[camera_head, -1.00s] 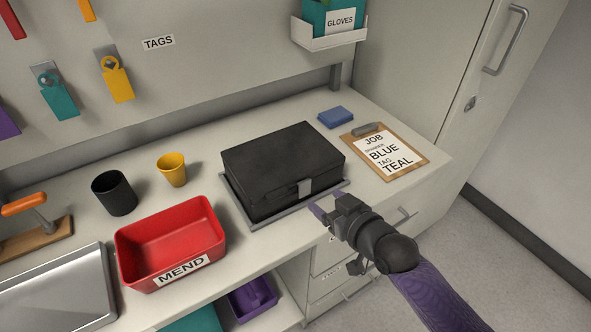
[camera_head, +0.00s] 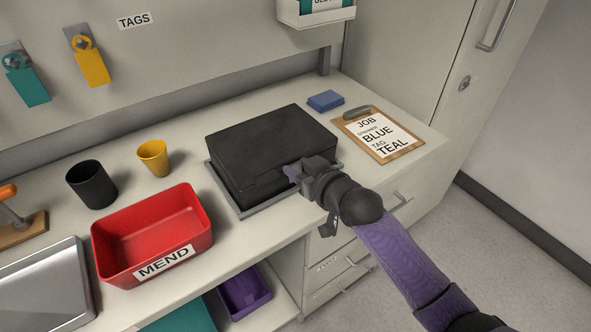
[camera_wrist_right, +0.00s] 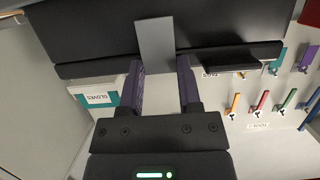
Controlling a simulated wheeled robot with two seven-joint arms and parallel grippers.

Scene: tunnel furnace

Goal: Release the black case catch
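The black case (camera_head: 270,143) lies closed on a grey tray (camera_head: 243,214) on the bench. Its grey catch (camera_wrist_right: 155,45) shows in the right wrist view on the case's front face, between and just beyond the fingertips. In the head view the catch is hidden behind my right gripper (camera_head: 292,172). My left gripper is not in view.
A red MEND bin (camera_head: 150,240), black cup (camera_head: 91,184) and yellow cup (camera_head: 153,157) stand left of the case. A clipboard (camera_head: 408,147) and blue block (camera_head: 325,100) lie to its right. Drawers and a shelf with a purple bin (camera_head: 243,292) are below.

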